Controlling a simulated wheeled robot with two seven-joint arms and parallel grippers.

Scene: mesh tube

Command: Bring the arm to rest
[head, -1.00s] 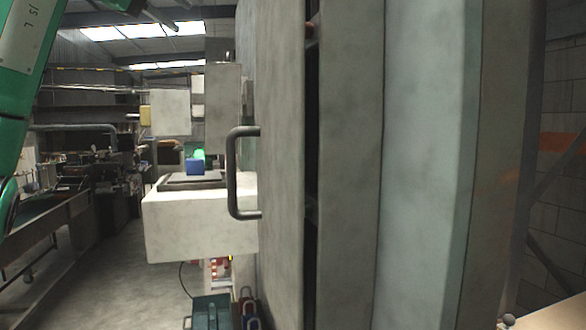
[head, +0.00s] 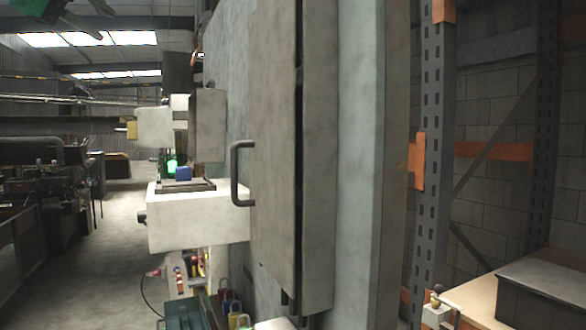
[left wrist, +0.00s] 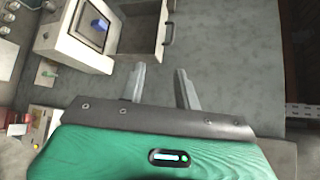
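My left arm shows only as a green part (head: 40,8) at the top left corner of the head view. In the left wrist view, my left gripper (left wrist: 160,72) has its two grey fingers apart, with nothing between them. It is in front of a plain grey surface. A pale grey door panel (head: 272,120) with a bar handle (head: 236,172) stands in the middle of the head view. A handle also shows beyond the fingers in the left wrist view (left wrist: 167,32). My right gripper is in neither view.
A white machine (head: 195,225) with a blue block (head: 183,173) stands left of the door. A green toolbox (head: 188,312) and several coloured padlocks (head: 228,308) are low down. A grey and orange rack (head: 433,150) and a wooden bench (head: 475,300) are at the right. Floor is clear at left.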

